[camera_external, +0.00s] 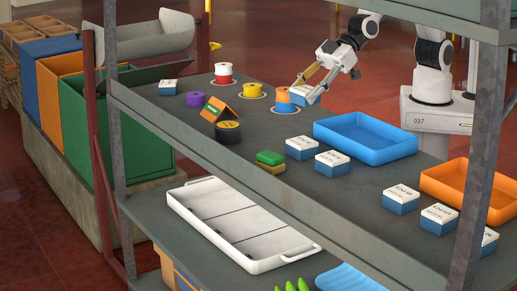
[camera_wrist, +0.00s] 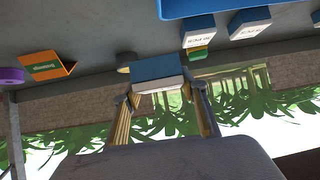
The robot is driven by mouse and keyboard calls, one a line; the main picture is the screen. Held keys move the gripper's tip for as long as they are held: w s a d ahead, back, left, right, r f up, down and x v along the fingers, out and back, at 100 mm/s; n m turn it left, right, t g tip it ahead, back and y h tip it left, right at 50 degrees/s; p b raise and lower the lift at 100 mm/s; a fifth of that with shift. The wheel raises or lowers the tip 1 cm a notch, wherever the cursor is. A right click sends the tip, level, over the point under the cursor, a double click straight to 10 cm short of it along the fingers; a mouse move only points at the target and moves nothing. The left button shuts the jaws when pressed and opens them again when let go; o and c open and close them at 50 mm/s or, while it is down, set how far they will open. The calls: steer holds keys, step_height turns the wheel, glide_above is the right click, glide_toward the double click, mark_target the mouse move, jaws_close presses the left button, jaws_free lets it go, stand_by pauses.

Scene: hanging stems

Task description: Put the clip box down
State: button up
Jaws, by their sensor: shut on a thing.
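My gripper (camera_external: 315,80) is shut on a blue and white clip box (camera_external: 306,96), just right of an orange and blue spool (camera_external: 283,101) in the external view. In the wrist view the clip box (camera_wrist: 159,70) sits between the two fingers of my gripper (camera_wrist: 160,94), blue side and pale edge showing. I cannot tell whether its underside touches the grey shelf (camera_external: 240,170). Similar boxes stand on the shelf: one at the far left (camera_external: 168,88), two near the middle (camera_external: 302,148) (camera_external: 332,163), and several at the right (camera_external: 401,199).
A blue tray (camera_external: 365,150) and an orange tray (camera_external: 470,203) stand to the right. Red and white (camera_external: 223,73), yellow (camera_external: 251,90) and purple (camera_external: 196,99) spools, an orange sign (camera_external: 217,109), a black roll (camera_external: 228,132) and green-yellow blocks (camera_external: 270,161) stand left.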

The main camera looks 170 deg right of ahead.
steer(key=w+a+n+y, duration=0.1)
steer(key=w+a, duration=0.1)
steer(key=a, duration=0.3)
steer(key=w+a+n+t+y, duration=0.1)
steer(key=w+a, duration=0.1)
steer(key=a, duration=0.4)
steer(key=w+a+n+t+y, duration=0.1)
steer(key=w+a, duration=0.2)
steer(key=a, duration=0.3)
steer(key=shift+n, duration=0.3)
steer(key=shift+c, duration=0.2)
steer(key=w+a+n+y, duration=0.3)
steer(key=a, duration=0.9)
steer(key=w+a+n+y, duration=0.2)
steer(key=a+n+y, duration=0.1)
steer(key=a, duration=0.8)
steer(key=a+f+n+y, duration=0.3)
steer(key=a+f+n, duration=0.15)
steer(key=a, duration=0.25)
steer(key=m+g+h, duration=0.2)
steer(key=m+h, duration=1.1)
steer(key=m, duration=0.2)
glide_above(246, 215)
step_height(246, 215, down, 34)
steer(key=shift+f, duration=0.15)
steer(key=shift+f, duration=2.9)
